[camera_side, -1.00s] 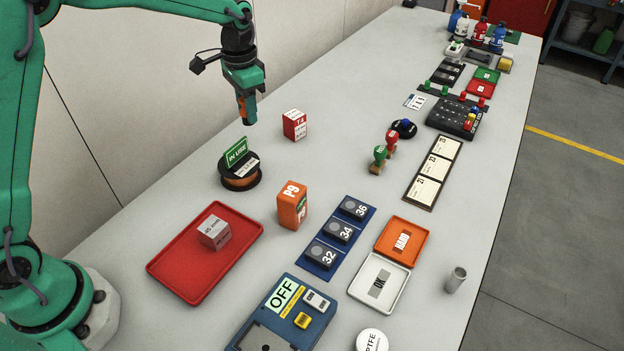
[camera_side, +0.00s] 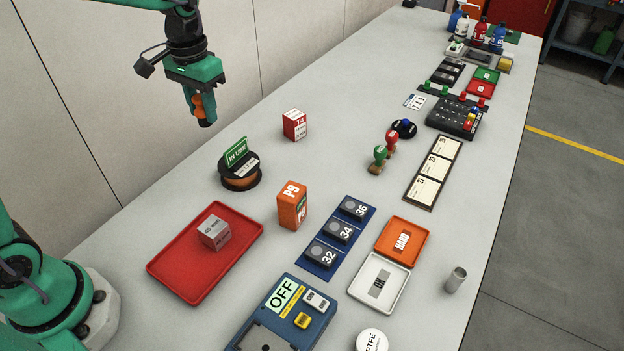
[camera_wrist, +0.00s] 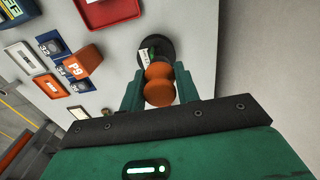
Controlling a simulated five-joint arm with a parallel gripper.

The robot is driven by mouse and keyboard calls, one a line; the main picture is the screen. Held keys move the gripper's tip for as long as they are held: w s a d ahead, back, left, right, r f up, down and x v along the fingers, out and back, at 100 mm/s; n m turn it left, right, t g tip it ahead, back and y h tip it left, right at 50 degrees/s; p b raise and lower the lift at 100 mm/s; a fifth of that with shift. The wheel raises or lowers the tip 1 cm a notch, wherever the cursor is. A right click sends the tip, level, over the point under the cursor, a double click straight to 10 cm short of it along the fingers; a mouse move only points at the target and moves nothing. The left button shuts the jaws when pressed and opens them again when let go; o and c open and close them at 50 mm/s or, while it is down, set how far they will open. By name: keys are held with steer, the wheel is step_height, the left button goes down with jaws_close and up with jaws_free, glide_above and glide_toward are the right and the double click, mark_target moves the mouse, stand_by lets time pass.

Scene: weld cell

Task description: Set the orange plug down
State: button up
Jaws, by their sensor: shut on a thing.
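The orange plug (camera_side: 197,104) is held between the fingers of my gripper (camera_side: 203,112), high above the table in the side view. In the wrist view the orange plug (camera_wrist: 159,93) shows as a rounded, waisted shape between the two green fingers of my gripper (camera_wrist: 160,88), which is shut on it. The plug touches nothing but the gripper as far as I can see. Its lower end looks dark in the side view, and the fingers hide part of it.
The spool with the IN USE sign (camera_side: 240,170) stands below and right of the gripper. A red tray (camera_side: 178,273) holds a grey block (camera_side: 214,233). An orange P9 box (camera_side: 292,206) and a red-and-white box (camera_side: 294,125) stand nearby. Bare table lies between these boxes and the stamps (camera_side: 380,158).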

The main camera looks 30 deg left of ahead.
steer(key=s+d+f+n, duration=0.1)
steer(key=s+f, duration=0.1)
steer(key=s, duration=0.8)
steer(key=s+d+f+n, duration=0.2)
steer(key=s, duration=0.7)
steer(key=shift+s+d+n, duration=0.2)
steer(key=shift+s+n, duration=0.1)
steer(key=shift+s, duration=0.05)
steer(key=shift+f, duration=0.1)
steer(key=w+a+f, duration=0.2)
steer(key=a+f, duration=0.5)
steer(key=a, duration=0.4)
steer(key=shift+w+a, duration=0.2)
steer(key=shift+f, duration=1.95)
